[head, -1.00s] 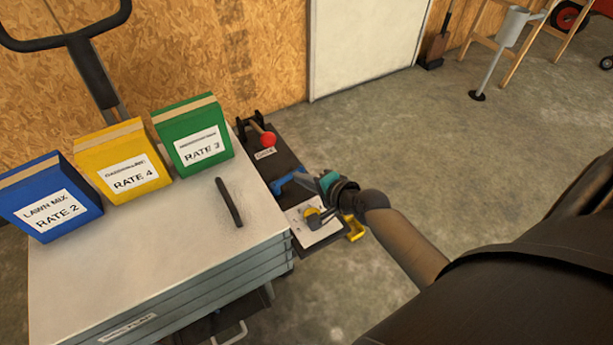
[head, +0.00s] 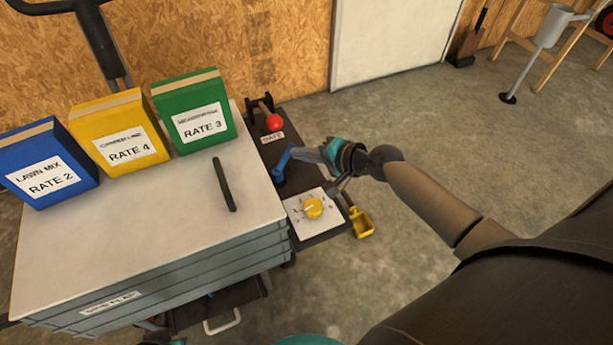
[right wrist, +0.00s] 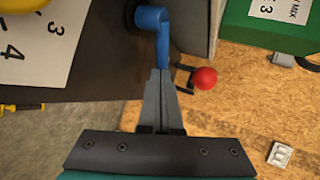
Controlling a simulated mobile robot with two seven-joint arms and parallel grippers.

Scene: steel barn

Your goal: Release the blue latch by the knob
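The blue latch (head: 282,163) is a bent lever on the dark board beside the cart, between the yellow knob (head: 313,208) and the red-ball lever (head: 274,122). Its free end points up and right in the head view. My right gripper (head: 300,153) comes in from the right, with its fingers closed together at that free end. In the right wrist view the grey fingertips (right wrist: 161,78) meet the end of the blue latch (right wrist: 152,20) and hide its tip. The fingers of my left gripper are not seen.
The yellow knob sits on a white numbered plate (head: 296,216). A yellow scoop-like part (head: 361,222) hangs off the board's right side. The cart top (head: 190,215) carries blue, yellow and green boxes and a dark handle. Bare concrete floor lies to the right.

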